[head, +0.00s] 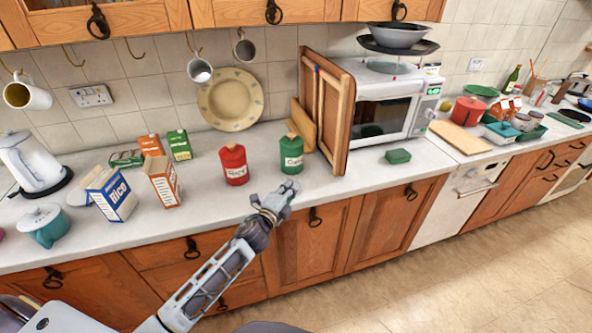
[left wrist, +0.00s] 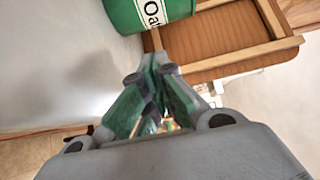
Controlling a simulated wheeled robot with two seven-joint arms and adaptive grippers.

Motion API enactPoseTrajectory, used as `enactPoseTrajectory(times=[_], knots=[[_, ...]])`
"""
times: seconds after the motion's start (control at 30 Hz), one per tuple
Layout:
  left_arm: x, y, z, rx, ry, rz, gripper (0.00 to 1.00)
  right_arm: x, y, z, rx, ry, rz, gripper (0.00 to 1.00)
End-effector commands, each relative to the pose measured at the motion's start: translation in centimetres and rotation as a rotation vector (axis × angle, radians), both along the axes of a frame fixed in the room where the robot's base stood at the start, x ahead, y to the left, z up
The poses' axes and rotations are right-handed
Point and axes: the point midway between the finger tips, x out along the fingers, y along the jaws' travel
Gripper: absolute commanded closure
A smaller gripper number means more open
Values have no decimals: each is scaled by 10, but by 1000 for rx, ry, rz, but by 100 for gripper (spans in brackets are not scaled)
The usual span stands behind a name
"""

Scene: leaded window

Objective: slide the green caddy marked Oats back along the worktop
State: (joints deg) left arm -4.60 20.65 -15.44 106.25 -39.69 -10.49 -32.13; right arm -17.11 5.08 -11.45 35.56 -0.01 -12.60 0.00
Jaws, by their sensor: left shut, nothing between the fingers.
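The green caddy (head: 291,156) with a white label stands upright on the worktop (head: 340,183), to the right of a red canister. In the left wrist view its lower part (left wrist: 122,14) shows at the top edge, with the letters "Oa" readable. My left gripper (head: 290,187) is just in front of the caddy, low over the worktop's front. Its fingers (left wrist: 158,68) are closed together with nothing between them. A small gap shows between fingertips and caddy in the wrist view; I cannot tell the exact distance. My right gripper is not in view.
The red canister (head: 234,165) stands close on the left. Wooden boards (head: 330,105) lean against the microwave (head: 385,105) on the right, close to the caddy. A plate (head: 230,99) leans on the tiles behind. A green block (head: 398,156) lies further right.

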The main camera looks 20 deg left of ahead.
Motion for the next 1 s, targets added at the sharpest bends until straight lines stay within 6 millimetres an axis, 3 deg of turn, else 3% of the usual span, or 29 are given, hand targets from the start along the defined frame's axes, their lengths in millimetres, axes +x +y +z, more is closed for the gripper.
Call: enactPoseTrajectory(times=[0.73, 1.0], knots=[[59, -11, 1, -1, 0, 1, 100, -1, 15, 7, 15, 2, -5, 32], [81, 4, 1, 2, -1, 1, 100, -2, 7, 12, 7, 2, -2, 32]])
